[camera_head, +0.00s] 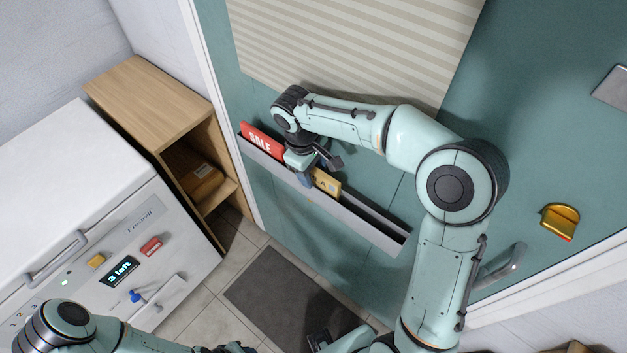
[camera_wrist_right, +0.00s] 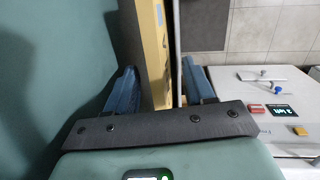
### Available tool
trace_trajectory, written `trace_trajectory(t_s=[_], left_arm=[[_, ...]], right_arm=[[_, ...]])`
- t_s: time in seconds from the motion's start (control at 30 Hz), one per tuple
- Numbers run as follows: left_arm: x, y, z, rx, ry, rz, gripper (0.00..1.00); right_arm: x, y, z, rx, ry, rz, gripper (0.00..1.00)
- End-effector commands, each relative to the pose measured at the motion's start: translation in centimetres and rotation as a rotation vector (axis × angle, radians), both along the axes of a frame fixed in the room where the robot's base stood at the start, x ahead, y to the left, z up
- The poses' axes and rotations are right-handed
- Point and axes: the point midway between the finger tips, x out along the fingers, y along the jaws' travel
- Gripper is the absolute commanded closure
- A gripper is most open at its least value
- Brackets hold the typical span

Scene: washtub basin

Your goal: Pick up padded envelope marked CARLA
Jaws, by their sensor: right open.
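A yellow padded envelope (camera_head: 327,183) stands in the long grey rack (camera_head: 375,229) on the teal door; I cannot read a name on it. My right gripper (camera_head: 313,175) is at the rack, at the envelope's left part. In the right wrist view its two blue fingers (camera_wrist_right: 160,90) are apart. The yellow envelope (camera_wrist_right: 154,45) shows between them, edge on, with a thin pale strip beside it. I cannot tell whether the fingers touch it.
A red SALE flyer (camera_head: 262,142) stands in the rack left of my gripper. A striped blind (camera_head: 350,45) hangs above. A door handle (camera_head: 502,267) and a brass knob (camera_head: 560,221) are at right. A wooden shelf (camera_head: 150,92) and a white appliance (camera_head: 75,195) stand at left.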

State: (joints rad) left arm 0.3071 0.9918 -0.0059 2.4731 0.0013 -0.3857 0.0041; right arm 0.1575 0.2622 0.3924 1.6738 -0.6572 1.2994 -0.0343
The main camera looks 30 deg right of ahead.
Motion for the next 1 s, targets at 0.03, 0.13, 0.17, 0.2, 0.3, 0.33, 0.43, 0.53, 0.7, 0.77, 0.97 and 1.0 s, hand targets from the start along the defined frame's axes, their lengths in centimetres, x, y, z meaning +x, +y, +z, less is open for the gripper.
trace_trajectory(t_s=[0.03, 0.13, 0.17, 0.2, 0.3, 0.33, 0.43, 0.53, 0.7, 0.77, 0.97, 1.0], left_arm=[[0.0, 0.0, 0.0, 0.0, 0.0, 0.0, 0.57], [0.0, 0.0, 0.0, 0.0, 0.0, 0.0, 0.57], [0.0, 0.0, 0.0, 0.0, 0.0, 0.0, 0.57], [0.0, 0.0, 0.0, 0.0, 0.0, 0.0, 0.57], [0.0, 0.0, 0.0, 0.0, 0.0, 0.0, 0.57], [0.0, 0.0, 0.0, 0.0, 0.0, 0.0, 0.57], [0.0, 0.0, 0.0, 0.0, 0.0, 0.0, 0.57], [0.0, 0.0, 0.0, 0.0, 0.0, 0.0, 0.57], [-0.1, 0.0, -0.2, 0.0, 0.001, 0.0, 0.57], [0.1, 0.0, 0.1, 0.0, 0.0, 0.0, 0.57], [0.6, 0.0, 0.9, 0.0, -0.007, 0.0, 0.57], [0.8, 0.0, 1.0, 0.0, -0.009, 0.0, 0.57]], right_arm=[[0.0, 0.0, 0.0, 0.0, 0.0, 0.0, 0.5], [0.0, 0.0, 0.0, 0.0, 0.0, 0.0, 0.83], [0.0, 0.0, 0.0, 0.0, 0.0, 0.0, 0.92], [0.0, 0.0, 0.0, 0.0, 0.0, 0.0, 1.0], [0.0, 0.0, 0.1, 0.0, 0.0, 0.0, 1.0], [0.0, 0.0, 0.1, 0.0, -0.001, 0.0, 1.0], [0.0, 0.0, 0.1, -0.001, 0.0, 0.0, 1.0], [0.0, 0.0, 0.2, -0.001, -0.002, 0.001, 1.0], [-0.1, 0.5, 1.0, -0.001, -0.002, 0.001, 1.0], [-0.1, 0.4, 1.8, -0.001, -0.003, 0.0, 1.0], [0.0, 0.4, 5.4, 0.0, -0.007, 0.0, 1.0], [0.0, 0.4, 6.1, 0.0, -0.005, 0.001, 1.0]])
